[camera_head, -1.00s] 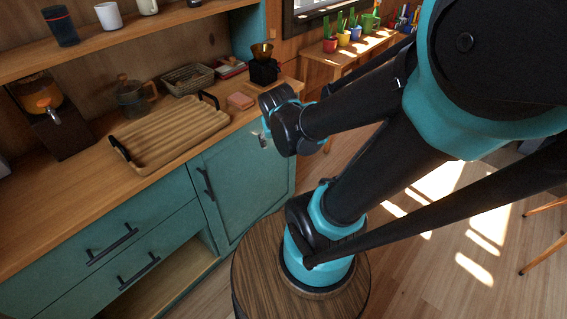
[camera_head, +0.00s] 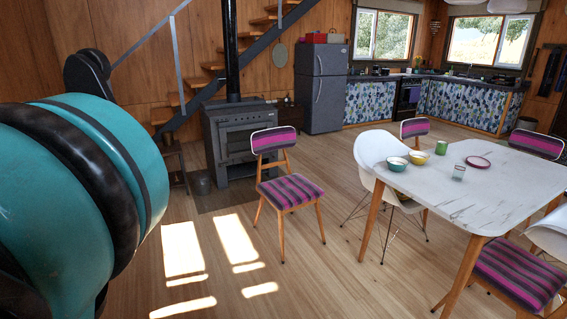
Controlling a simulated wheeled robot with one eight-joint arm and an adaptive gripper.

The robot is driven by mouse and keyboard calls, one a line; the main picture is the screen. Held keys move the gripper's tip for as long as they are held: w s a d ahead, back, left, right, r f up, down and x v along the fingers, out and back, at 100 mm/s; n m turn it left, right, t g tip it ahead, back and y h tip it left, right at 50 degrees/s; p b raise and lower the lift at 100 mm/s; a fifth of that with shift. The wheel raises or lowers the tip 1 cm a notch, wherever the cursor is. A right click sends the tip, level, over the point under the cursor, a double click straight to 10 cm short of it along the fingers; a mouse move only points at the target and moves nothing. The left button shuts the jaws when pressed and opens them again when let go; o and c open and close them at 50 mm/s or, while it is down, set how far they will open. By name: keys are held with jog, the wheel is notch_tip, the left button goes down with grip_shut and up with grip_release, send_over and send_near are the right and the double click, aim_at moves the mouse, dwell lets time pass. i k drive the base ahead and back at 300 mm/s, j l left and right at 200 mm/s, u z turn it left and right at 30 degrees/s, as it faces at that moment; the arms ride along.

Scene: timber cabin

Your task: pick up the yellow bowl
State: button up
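A yellow bowl (camera_head: 418,158) sits on the white marble-patterned dining table (camera_head: 470,208) at the right of the view, close to the table's far left edge. A teal bowl (camera_head: 397,164) with a pale inside stands just in front of it, to its left. My gripper is not in view. A large teal and black part of my arm fills the left edge, far from the bowl.
A green cup (camera_head: 441,147), a small glass (camera_head: 459,172) and a dark red plate (camera_head: 478,162) are also on the table. A white chair (camera_head: 378,150) and striped chairs (camera_head: 291,190) surround it. A black stove (camera_head: 238,140) stands behind. Wooden floor (camera_head: 310,275) is clear in front.

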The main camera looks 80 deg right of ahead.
aim_at(418, 159)
jog(key=z, duration=3.95)
jog(key=i+u, duration=0.1)
jog(key=i, duration=0.5)
jog(key=i+u, duration=0.15)
jog(key=i, duration=0.45)
jog(key=i+u, duration=0.1)
jog(key=i, duration=0.45)
jog(key=i+l+u, duration=0.15)
jog(key=i, duration=0.45)
jog(key=i+l+u, duration=0.1)
jog(key=i, duration=0.5)
